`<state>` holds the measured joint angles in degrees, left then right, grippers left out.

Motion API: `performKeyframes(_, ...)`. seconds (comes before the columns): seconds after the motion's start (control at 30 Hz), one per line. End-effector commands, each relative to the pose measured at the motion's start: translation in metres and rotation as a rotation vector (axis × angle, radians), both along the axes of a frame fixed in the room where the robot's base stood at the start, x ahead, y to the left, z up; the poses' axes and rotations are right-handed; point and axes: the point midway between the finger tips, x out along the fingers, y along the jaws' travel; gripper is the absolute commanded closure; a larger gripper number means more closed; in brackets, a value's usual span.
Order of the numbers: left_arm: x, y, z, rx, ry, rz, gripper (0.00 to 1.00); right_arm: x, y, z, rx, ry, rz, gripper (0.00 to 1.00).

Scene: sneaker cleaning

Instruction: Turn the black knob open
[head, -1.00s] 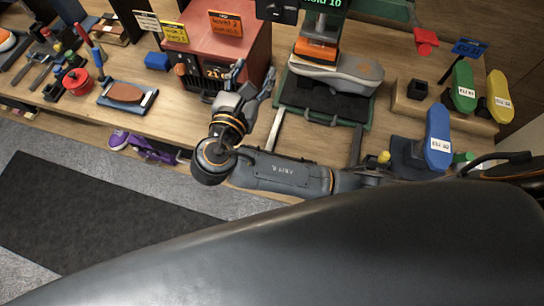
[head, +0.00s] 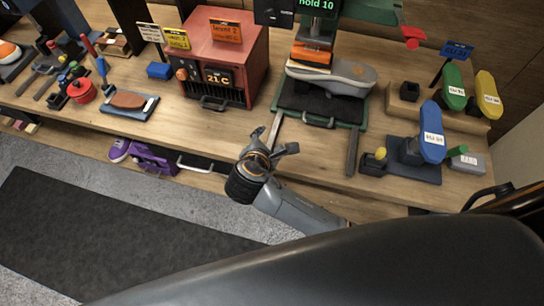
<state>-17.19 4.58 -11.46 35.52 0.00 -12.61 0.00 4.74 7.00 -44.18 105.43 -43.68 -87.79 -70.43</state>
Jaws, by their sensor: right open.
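A red oven-like box (head: 226,50) stands at the back of the bench. My left gripper is not in view.
A green-framed press (head: 322,118) with a grey shoe sole (head: 332,79) stands right of the red box. A purple shoe (head: 142,155) lies by the bench front. Bench space before the red box is clear.

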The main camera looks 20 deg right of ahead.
Motion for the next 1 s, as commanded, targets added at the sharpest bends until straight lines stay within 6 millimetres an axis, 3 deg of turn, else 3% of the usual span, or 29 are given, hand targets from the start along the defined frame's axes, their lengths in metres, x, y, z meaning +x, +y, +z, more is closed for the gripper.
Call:
performKeyframes(0.1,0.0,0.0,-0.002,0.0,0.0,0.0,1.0,-0.005,-0.003,-0.015,0.056,0.013,-0.031,0.47)
performKeyframes(0.3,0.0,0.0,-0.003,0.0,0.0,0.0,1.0,-0.008,-0.004,-0.027,0.105,0.022,-0.058,0.47)
performKeyframes(0.87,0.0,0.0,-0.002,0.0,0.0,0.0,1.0,-0.009,-0.004,-0.027,0.111,0.022,-0.062,0.47)
performKeyframes(1.0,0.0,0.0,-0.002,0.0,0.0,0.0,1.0,-0.021,-0.009,-0.033,0.199,0.032,-0.125,0.47)
